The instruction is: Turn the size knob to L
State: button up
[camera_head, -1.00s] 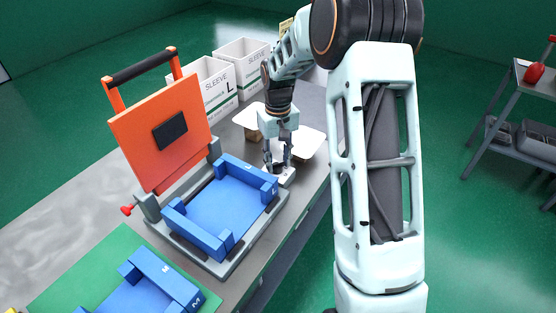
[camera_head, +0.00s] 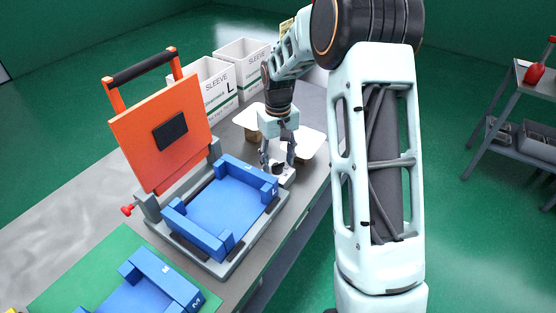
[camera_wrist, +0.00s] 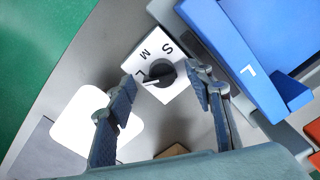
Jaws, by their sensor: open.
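The size knob (camera_wrist: 160,72) is a dark round dial on a white plate (camera_wrist: 180,62) marked S, M and L. Its white pointer line points left in the wrist view, close to the L mark and slightly below it. My gripper (camera_wrist: 162,82) is open, with one finger on each side of the knob and a visible gap to it on both sides. There the fingers partly hide the knob.
The press has a raised orange lid (camera_head: 160,135) and a blue tray form (camera_head: 222,205) marked L. White lids (camera_head: 312,142) lie behind my gripper. Sleeve boxes (camera_head: 217,85) stand at the back. Another blue form (camera_head: 150,290) lies on a green mat at front left.

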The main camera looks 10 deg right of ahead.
notch_tip(320, 180, up, 12)
dwell(0.5)
dwell(0.3)
